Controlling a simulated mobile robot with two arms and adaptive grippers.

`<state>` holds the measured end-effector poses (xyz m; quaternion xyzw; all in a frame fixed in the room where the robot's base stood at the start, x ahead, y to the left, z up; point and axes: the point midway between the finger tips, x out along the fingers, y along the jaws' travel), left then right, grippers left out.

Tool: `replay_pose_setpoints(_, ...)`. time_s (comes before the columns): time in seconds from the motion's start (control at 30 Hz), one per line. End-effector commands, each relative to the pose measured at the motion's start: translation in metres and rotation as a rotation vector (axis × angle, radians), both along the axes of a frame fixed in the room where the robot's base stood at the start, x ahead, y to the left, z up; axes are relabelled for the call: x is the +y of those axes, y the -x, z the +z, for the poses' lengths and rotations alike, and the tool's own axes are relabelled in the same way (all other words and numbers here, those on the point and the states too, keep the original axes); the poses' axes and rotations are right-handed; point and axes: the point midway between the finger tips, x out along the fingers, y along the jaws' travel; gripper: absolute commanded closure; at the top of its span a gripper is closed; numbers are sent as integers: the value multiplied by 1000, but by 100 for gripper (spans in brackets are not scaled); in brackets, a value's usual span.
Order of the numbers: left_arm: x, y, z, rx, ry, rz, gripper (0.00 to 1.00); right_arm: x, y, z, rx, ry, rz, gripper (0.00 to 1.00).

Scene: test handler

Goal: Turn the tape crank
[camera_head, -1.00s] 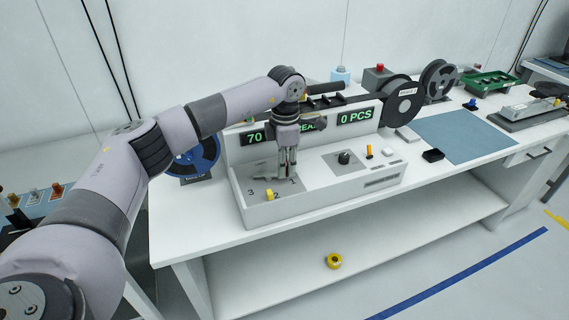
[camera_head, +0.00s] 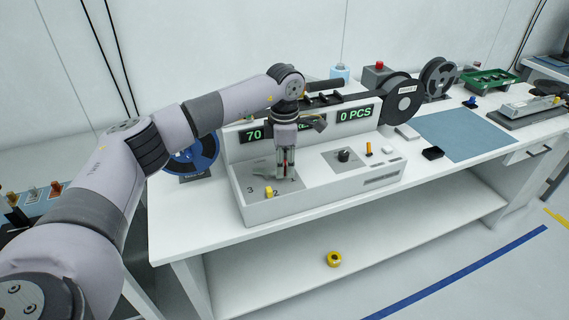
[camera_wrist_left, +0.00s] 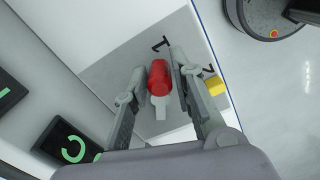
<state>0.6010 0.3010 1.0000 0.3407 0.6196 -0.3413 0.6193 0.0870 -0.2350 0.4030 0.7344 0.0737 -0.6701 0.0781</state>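My left gripper (camera_head: 286,176) points down over the left part of the white test handler (camera_head: 318,200). In the left wrist view, its two fingers (camera_wrist_left: 156,78) stand on either side of a red cylindrical knob (camera_wrist_left: 159,77) on a light grey arm, which looks like the crank. Narrow gaps seem to show beside the knob, so the fingers look open around it; contact is hard to tell. A yellow knob (camera_head: 269,191) sits near the mark 2, outside the fingers, and also shows in the left wrist view (camera_wrist_left: 215,85). My right gripper is not in view.
Displays reading 70 (camera_head: 251,135) and 0 PCS (camera_head: 356,114) stand behind the gripper. A blue reel (camera_head: 196,155) is at the left, a dark reel (camera_head: 405,97) at the right. A black knob (camera_head: 344,155) sits on the right panel. A blue mat (camera_head: 470,135) lies farther right.

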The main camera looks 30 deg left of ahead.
Motion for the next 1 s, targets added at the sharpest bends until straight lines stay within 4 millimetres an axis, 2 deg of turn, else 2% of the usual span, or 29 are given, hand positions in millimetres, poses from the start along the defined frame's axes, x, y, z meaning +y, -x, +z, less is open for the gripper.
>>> replay_pose_setpoints(0.2,0,0,0,0,0,0,61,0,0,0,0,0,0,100)
replay_pose_setpoints(0.47,0,0,0,-1,-1,1,61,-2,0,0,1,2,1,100)
replay_pose_setpoints(0.57,0,-1,6,-2,0,1,61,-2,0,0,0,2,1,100)
replay_pose_setpoints(0.67,0,-1,21,-4,1,1,61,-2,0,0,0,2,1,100)
replay_pose_setpoints(1.0,0,-1,91,-3,1,1,61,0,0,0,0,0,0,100)
